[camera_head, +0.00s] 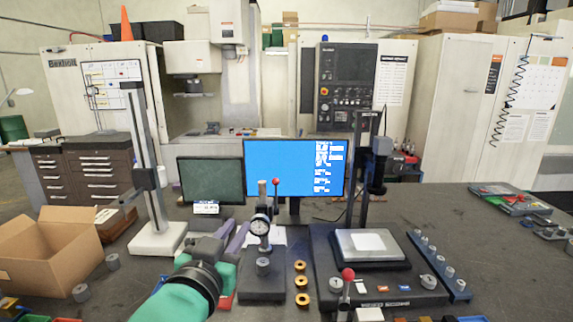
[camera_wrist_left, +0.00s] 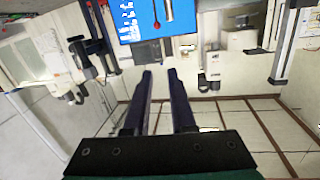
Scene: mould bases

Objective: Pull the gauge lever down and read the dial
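The dial gauge (camera_head: 260,225) has a round white face and stands upright on a dark base (camera_head: 262,289) near the middle of the bench. The gauge lever (camera_head: 276,182) has a red ball at its upper end and stands raised beside the column. My left gripper (camera_head: 232,234) is just left of the gauge stand, below the red ball and apart from it. In the left wrist view its two dark fingers (camera_wrist_left: 160,74) are apart, with nothing between them. A red ball (camera_wrist_left: 156,24) shows beyond the fingertips there. The dial's needle is too small to read. My right gripper is out of view.
Several brass rings (camera_head: 301,283) lie right of the gauge base. Another red-ball lever (camera_head: 348,274) stands front right. A white-based column stand (camera_head: 157,239) and cardboard box (camera_head: 45,262) are left. Monitors (camera_head: 293,168) stand behind. The bench at right (camera_head: 500,255) has free room.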

